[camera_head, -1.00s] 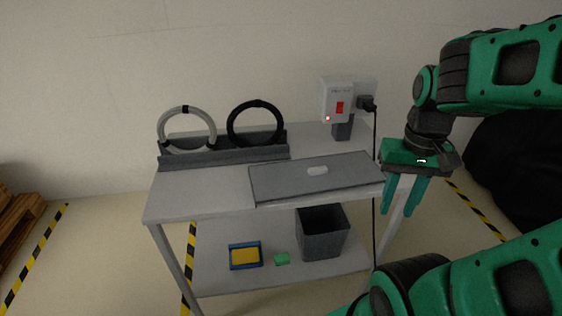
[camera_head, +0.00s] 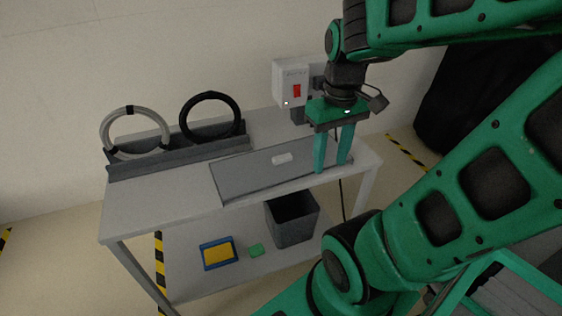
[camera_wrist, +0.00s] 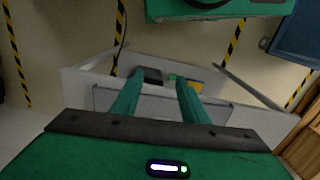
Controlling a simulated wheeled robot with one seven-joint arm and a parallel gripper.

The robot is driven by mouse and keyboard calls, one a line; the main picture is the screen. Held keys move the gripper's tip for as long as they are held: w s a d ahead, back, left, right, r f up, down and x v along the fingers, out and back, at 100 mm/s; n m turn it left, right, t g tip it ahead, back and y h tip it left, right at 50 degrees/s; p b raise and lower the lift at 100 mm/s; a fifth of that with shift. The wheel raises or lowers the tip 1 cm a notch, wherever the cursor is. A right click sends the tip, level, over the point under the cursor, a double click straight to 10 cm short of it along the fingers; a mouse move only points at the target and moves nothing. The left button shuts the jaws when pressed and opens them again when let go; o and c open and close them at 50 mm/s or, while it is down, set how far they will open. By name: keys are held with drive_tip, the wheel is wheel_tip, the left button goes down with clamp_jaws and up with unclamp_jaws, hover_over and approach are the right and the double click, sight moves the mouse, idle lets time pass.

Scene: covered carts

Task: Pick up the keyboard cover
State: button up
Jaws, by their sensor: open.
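In the wrist view the cover (camera_wrist: 150,105) shows partly behind my fingers. My gripper (camera_head: 332,170) is open and empty, fingers pointing down, at the right end of the cover in the head view. It hides that end of the cover. I cannot tell how far above the cover the fingertips are. The handle is not clear in the wrist view.
The cart (camera_head: 150,195) carries a rack (camera_head: 180,157) with a white ring (camera_head: 135,110) and a black ring (camera_head: 210,95). A wall box (camera_head: 290,82) with a red switch is behind my gripper. A bin (camera_head: 292,220) and a blue-yellow tray (camera_head: 218,253) are on the lower shelf.

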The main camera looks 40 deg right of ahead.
drive_tip(key=w+n, duration=0.8)
drive_tip(key=n, duration=1)
approach(282, 157)
drive_tip(key=f, duration=0.3)
drive_tip(key=shift+a, duration=0.2)
drive_tip(key=shift+d+f, duration=0.15)
drive_tip(key=shift+f, duration=1.2)
drive_tip(key=shift+d+f, duration=0.1)
drive_tip(key=shift+f, duration=1.2)
drive_tip(key=shift+c, duration=0.3)
drive_tip(key=shift+w, duration=0.1)
clamp_jaws()
